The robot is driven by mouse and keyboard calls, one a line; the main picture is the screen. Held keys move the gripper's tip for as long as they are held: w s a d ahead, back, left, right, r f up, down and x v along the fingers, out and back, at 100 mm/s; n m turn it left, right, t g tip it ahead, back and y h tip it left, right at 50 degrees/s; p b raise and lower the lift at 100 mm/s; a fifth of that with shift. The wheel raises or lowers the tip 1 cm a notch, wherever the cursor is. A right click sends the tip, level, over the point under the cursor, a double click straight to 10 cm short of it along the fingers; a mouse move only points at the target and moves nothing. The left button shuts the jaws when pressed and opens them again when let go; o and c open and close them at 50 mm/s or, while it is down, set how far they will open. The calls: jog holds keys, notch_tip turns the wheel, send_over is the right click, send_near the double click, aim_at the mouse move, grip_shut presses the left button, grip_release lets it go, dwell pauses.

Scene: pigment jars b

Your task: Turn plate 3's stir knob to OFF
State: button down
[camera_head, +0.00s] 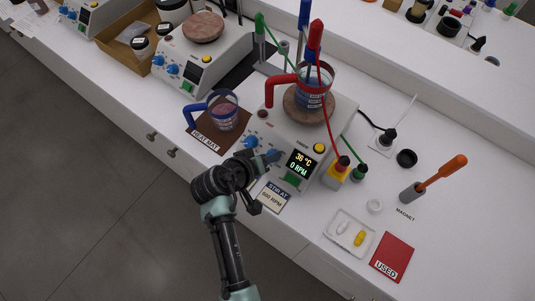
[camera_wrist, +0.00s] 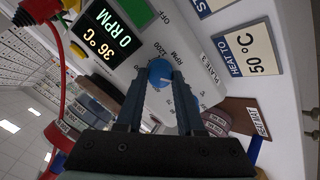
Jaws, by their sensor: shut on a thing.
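The hotplate marked PLATE 3 (camera_head: 290,140) stands at the counter's front edge. Its display (camera_wrist: 108,35) reads 36 °C and 0 RPM. In the wrist view my gripper (camera_wrist: 160,82) is shut on the blue knob (camera_wrist: 160,70), one finger on either side. The knob's scale is marked RPM, with OFF printed to the upper right. A pale line shows on the knob face, but the exact setting it points to is unclear. In the head view my gripper (camera_head: 266,160) is at the plate's front panel and partly hides the knobs. The other blue knob (camera_head: 250,141) is left of it.
A red-handled beaker (camera_head: 315,82) with probes sits on the plate. A blue-handled beaker (camera_head: 224,114) stands on the brown heat mat (camera_head: 206,138) to the left. A STIR AT card (camera_head: 272,197) lies in front.

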dwell(0.4)
jog(key=c, duration=0.5)
grip_release()
jog(key=b+v, duration=0.1)
jog(key=v, duration=1.2)
jog(key=shift+b, duration=0.4)
jog(key=w+r+m+t+y, duration=0.15)
jog(key=w+r+t, duration=0.4)
jog(key=r, duration=0.85)
jog(key=w+r+t+y, duration=0.35)
jog(key=w+r, duration=0.35)
jog(key=r, duration=0.7)
jog(key=s+d+r+t, duration=0.1)
jog(key=s+r+t, duration=0.2)
jog(key=r, duration=0.6)
jog(key=s+d+r+t, duration=0.2)
jog(key=s+r+t, duration=0.2)
jog(key=r, duration=0.6)
jog(key=s+d+r+t+b, duration=0.1)
jog(key=s+r+t, duration=0.3)
jog(key=r, duration=0.5)
jog(key=shift+s+d+r+m, duration=0.2)
jog(key=shift+s+d+m, duration=0.05)
jog(key=shift+s+d, duration=0.55)
